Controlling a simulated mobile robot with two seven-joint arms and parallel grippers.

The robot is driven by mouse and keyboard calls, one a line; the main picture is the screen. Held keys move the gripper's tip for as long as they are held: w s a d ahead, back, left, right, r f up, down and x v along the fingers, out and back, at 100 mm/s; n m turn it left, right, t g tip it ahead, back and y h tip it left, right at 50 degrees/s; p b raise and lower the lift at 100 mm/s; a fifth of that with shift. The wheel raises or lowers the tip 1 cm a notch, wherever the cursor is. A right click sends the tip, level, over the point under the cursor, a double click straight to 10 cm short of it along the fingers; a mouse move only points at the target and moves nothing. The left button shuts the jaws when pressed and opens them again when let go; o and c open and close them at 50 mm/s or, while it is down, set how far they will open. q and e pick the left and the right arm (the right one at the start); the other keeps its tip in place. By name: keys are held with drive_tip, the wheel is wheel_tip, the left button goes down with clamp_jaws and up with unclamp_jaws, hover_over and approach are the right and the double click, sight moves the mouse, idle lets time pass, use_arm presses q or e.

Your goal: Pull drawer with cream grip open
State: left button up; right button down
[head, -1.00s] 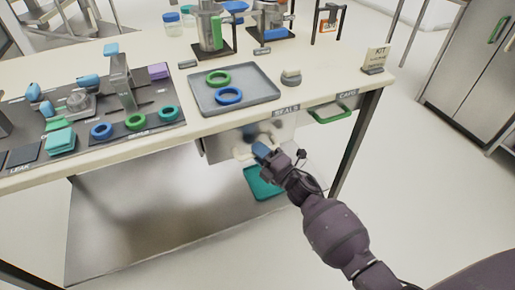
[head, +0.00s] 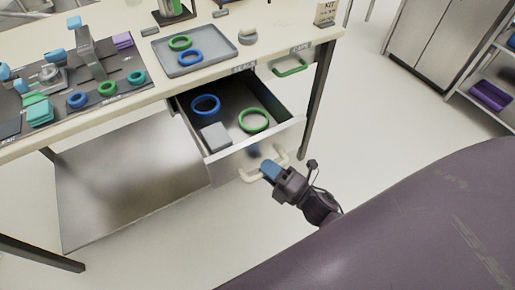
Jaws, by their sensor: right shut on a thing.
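The drawer (head: 226,153) with the cream grip (head: 248,176) stands well out from under the table. Inside it lie a blue ring (head: 206,104), a green ring (head: 253,120) and a grey block (head: 215,137). My right gripper (head: 268,170) is at the drawer's front, shut on the cream grip, and its fingers hide part of the grip. My left gripper is not in view.
A second drawer with a green grip (head: 289,68) sits to the right under the table edge. On the table (head: 115,31) are a grey tray (head: 161,52) with two rings and a dark mat with several parts. The floor at right is clear up to a steel cabinet (head: 425,40).

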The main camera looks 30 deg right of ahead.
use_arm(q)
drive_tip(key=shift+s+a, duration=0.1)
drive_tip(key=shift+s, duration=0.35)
use_arm(e)
drive_tip(key=s, duration=0.4)
drive_tip(key=shift+d, duration=0.1)
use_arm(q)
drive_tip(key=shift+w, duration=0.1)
use_arm(e)
drive_tip(key=c, duration=1.2)
unclamp_jaws()
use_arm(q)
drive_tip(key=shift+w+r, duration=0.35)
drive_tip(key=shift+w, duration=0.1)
use_arm(e)
drive_tip(key=shift+o, duration=0.7)
drive_tip(key=shift+s, duration=0.1)
